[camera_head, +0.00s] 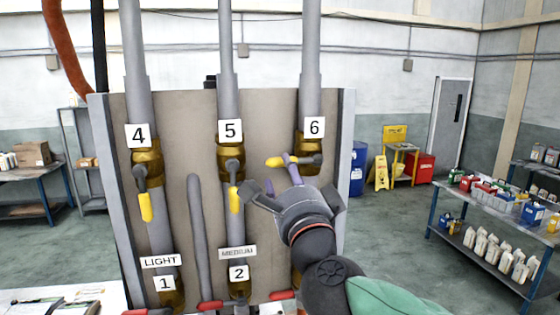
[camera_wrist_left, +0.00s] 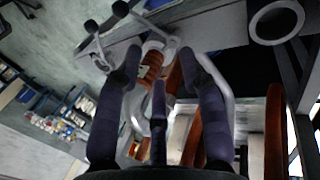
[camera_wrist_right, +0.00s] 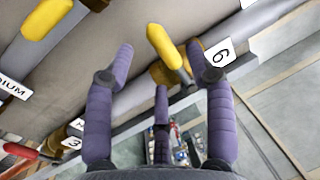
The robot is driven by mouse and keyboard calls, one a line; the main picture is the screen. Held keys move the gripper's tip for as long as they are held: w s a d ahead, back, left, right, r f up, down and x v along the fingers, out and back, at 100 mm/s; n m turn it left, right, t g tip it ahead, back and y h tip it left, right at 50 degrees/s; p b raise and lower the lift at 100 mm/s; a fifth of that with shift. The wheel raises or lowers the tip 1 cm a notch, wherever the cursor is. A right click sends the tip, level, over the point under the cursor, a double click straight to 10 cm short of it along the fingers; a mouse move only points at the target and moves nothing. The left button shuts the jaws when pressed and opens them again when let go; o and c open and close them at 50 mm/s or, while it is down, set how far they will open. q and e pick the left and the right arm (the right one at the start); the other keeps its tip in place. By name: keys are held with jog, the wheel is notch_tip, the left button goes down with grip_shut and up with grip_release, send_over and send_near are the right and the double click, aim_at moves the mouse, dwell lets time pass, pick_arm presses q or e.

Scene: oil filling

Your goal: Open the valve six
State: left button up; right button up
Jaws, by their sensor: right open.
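Valve six is a brass body on the right grey pipe, below the "6" label (camera_head: 314,127). Its yellow lever (camera_head: 275,162) lies crosswise to the pipe, its free end pointing left. My right gripper (camera_head: 291,183) is just below the lever, fingers spread toward it. In the right wrist view the yellow lever (camera_wrist_right: 164,46) shows between the fingertips of the open right gripper (camera_wrist_right: 158,60); I cannot tell whether they touch. My left gripper (camera_wrist_left: 159,62) shows only in its own wrist view, fingers apart, nothing between them that I can make out as held.
Valve four's yellow lever (camera_head: 146,207) and valve five's yellow lever (camera_head: 234,199) hang down along their pipes. Red levers (camera_head: 211,306) sit low on the panel. A bottle-laden shelf (camera_head: 490,239) stands at right; open floor lies between it and the panel.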

aim_at(280, 165)
jog(key=shift+p+x, duration=0.55)
jog(key=shift+x, duration=2.4)
jog(key=shift+s, duration=0.1)
grip_shut()
